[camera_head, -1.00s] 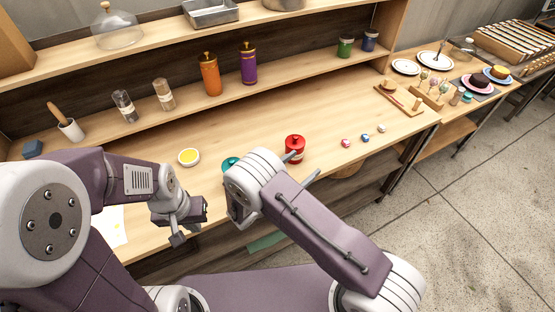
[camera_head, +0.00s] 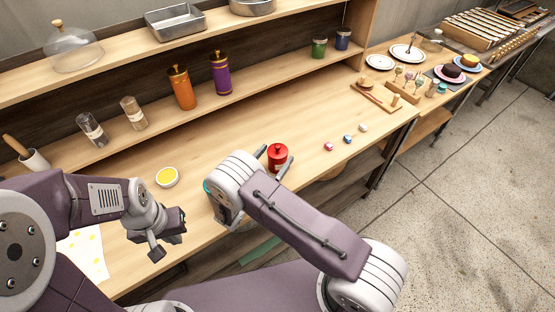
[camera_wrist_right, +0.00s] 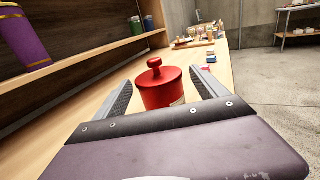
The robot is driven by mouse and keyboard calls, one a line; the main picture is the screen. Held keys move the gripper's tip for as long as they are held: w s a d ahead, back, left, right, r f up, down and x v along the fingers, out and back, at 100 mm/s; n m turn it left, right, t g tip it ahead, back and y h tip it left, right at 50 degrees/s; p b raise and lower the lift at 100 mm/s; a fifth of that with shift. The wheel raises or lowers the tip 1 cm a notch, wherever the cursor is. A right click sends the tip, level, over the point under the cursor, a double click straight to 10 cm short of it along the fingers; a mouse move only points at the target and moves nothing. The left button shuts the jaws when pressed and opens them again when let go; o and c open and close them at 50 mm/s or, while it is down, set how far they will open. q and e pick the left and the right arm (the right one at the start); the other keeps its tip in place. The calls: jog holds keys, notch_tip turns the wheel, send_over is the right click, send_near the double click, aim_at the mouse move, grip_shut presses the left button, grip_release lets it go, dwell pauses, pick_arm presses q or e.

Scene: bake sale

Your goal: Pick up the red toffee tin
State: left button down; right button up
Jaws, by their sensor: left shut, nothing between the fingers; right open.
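The red toffee tin (camera_head: 278,158) stands upright on the wooden counter, just beyond my right arm's wrist in the head view. In the right wrist view the tin (camera_wrist_right: 161,88), with its red lid and round knob, sits between the two open fingers of my right gripper (camera_wrist_right: 163,88). Gaps show between the tin and both fingers, and its lower part is hidden by the gripper body. My left gripper (camera_head: 170,237) is shut and empty, over the counter's front edge at the left.
A yellow-filled bowl (camera_head: 167,177) is on the counter left of the tin. Small coloured cubes (camera_head: 347,139) lie to its right. Orange (camera_head: 181,88) and purple (camera_head: 220,74) canisters stand on the shelf behind. A teal thing is mostly hidden behind my right wrist.

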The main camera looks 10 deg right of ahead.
aim_at(282, 147)
jog(key=shift+w+d+f, duration=0.1)
jog(key=shift+w, duration=0.1)
jog(key=x, duration=0.4)
jog(key=shift+w+d+p, duration=0.2)
jog(key=shift+d+p, duration=0.05)
jog(key=shift+p, duration=0.15)
jog(key=shift+w+d, duration=0.1)
jog(key=shift+w, duration=0.1)
jog(key=c, duration=1.3)
